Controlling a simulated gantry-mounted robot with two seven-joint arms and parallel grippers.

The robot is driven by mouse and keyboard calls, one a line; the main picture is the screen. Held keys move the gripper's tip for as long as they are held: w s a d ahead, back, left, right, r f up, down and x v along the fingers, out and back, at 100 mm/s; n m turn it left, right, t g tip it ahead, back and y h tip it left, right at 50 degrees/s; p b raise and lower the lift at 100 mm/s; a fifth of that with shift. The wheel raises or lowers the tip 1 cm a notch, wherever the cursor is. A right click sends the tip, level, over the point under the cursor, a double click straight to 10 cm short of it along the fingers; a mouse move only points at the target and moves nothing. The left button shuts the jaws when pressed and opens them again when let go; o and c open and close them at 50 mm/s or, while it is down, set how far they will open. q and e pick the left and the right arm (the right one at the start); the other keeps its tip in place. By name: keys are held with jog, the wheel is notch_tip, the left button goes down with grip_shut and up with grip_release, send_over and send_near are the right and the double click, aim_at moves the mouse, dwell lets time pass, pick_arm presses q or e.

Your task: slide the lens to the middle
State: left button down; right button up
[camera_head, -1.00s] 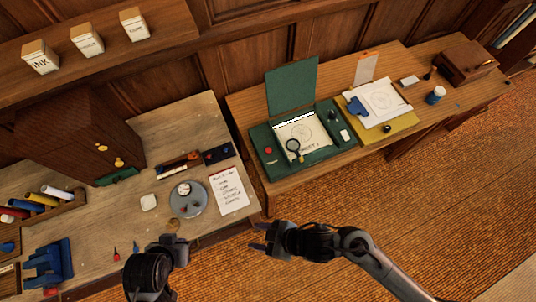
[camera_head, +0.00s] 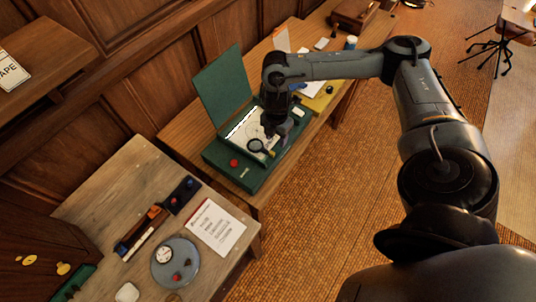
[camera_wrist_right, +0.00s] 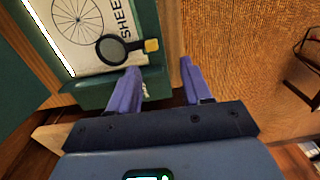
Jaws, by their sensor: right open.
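The lens (camera_head: 256,146) is a round dark-rimmed magnifier with a yellow end. It lies on the white sheet (camera_head: 243,127) of the green drafting board (camera_head: 215,155), near the sheet's lower edge. The right wrist view shows the lens (camera_wrist_right: 112,50) beside a spoked circle drawing, its yellow end toward the board's edge. My right gripper (camera_head: 277,143) is above the board's front part, close to the lens. In the wrist view its purple fingers (camera_wrist_right: 160,70) are apart with nothing between them, just short of the yellow end. My left gripper is out of view.
The board's raised green lid (camera_head: 224,88) stands behind the sheet. A red button (camera_head: 234,162) is on the board's left part. A yellow board (camera_head: 318,101) lies farther along the bench. A grey round tray (camera_head: 175,262) and a written list (camera_head: 216,227) are on the nearer table.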

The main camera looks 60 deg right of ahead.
aim_at(272, 152)
jog(key=f, duration=0.3)
jog(key=w+f, duration=0.1)
jog(key=f, duration=0.6)
jog(key=shift+w+a+f+b, duration=0.1)
jog(key=shift+w+a+b, duration=0.05)
jog(key=shift+b, duration=0.15)
grip_shut()
